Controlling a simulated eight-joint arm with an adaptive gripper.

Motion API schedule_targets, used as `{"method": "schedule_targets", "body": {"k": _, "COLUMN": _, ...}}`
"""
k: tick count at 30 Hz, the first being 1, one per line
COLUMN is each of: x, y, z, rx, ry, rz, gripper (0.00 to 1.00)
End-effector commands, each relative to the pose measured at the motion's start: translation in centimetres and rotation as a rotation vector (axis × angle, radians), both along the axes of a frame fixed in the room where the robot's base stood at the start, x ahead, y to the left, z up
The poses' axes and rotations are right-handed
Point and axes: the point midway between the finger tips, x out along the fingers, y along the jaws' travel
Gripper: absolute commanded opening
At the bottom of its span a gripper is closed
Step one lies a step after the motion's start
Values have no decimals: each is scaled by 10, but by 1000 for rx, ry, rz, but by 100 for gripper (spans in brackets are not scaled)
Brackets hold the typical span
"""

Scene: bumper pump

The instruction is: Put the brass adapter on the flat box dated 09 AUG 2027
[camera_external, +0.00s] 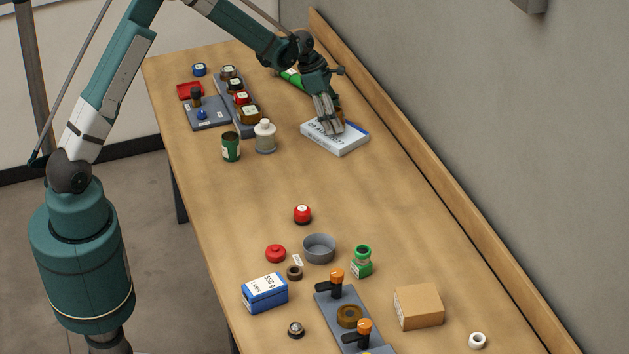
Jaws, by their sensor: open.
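A flat white and blue box (347,144) lies on the far part of the table, near the back ledge. Its top carries printed lettering, upside down here and too small to read surely as a date. My gripper (331,128) points down with its open fingertips at the top of this box. A small orange-brown piece (341,114) shows just behind the fingers, over the far side of the box. It may be the brass adapter, but the fingers hide most of it, and I cannot tell whether it rests on the box.
A grey rack of jars (238,103), a green can (231,147) and a white bottle (265,137) stand left of the box. A green item (291,77) lies behind. Nearer are a blue box (265,292), a grey bowl (319,248) and a cardboard box (418,306). The table's middle is clear.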

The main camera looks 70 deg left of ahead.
Motion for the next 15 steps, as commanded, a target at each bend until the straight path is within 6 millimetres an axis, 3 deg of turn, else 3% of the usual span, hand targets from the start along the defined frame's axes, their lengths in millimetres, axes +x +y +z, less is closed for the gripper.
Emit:
{"method": "schedule_targets", "body": {"k": 8, "x": -2, "y": 1, "z": 7, "rx": 0, "ry": 0, "rz": 0, "gripper": 54}}
{"method": "schedule_targets", "body": {"k": 15, "x": -10, "y": 6, "z": 29, "rx": 0, "ry": 0, "rz": 0, "gripper": 54}}
